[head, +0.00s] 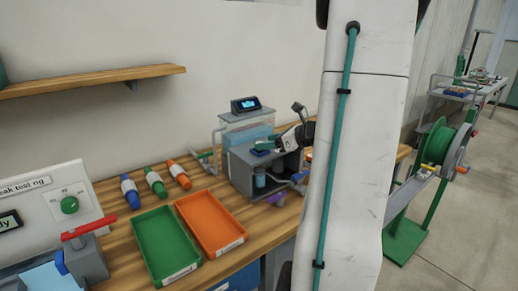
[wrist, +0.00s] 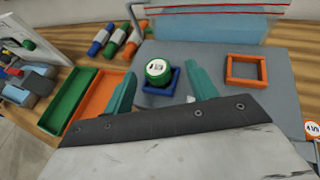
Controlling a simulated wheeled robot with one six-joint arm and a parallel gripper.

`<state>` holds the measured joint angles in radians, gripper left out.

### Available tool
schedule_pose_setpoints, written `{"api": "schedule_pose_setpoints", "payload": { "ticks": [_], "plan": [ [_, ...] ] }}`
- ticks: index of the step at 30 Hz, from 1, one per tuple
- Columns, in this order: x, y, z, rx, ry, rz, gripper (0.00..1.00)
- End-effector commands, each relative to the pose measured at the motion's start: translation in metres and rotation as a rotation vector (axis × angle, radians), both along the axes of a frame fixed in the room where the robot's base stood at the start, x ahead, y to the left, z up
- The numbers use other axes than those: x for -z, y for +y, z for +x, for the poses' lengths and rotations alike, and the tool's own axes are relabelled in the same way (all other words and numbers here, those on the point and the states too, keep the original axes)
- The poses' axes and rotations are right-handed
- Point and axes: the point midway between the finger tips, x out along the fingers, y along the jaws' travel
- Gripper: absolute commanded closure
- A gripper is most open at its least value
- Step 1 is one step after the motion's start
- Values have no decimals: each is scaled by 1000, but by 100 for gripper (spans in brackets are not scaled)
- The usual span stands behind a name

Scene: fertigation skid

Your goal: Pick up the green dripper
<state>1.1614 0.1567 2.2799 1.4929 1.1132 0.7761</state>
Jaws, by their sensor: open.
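The green dripper (wrist: 157,68), a short round piece with a white printed top, sits within a blue square frame (wrist: 176,82) on a grey top surface in the wrist view. My gripper (wrist: 160,73) is open, with one teal finger to the left and one to the right of the dripper in the picture. Whether either finger touches it cannot be told. In the head view my gripper is small above the grey bench unit (head: 240,177), and the dripper cannot be made out clearly there.
An empty orange square frame (wrist: 230,72) lies right of the blue one. An orange-rimmed labelled piece (wrist: 311,130) is at the right edge. A green tray (head: 140,245) and an orange tray (head: 240,236) lie on the wooden bench. A clear tank (head: 232,122) stands behind the unit.

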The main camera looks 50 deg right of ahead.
Motion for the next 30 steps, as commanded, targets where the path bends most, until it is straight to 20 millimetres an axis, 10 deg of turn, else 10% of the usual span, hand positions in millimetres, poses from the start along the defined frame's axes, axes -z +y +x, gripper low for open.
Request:
{"api": "schedule_pose_setpoints", "payload": {
  "ticks": [17, 22, 30],
  "plan": [
    [16, 11, 41, -3, 1, -2, 43],
    [16, 11, 41, -3, 1, -2, 87],
    [15, 11, 41, -3, 1, -2, 90]
  ]
}}
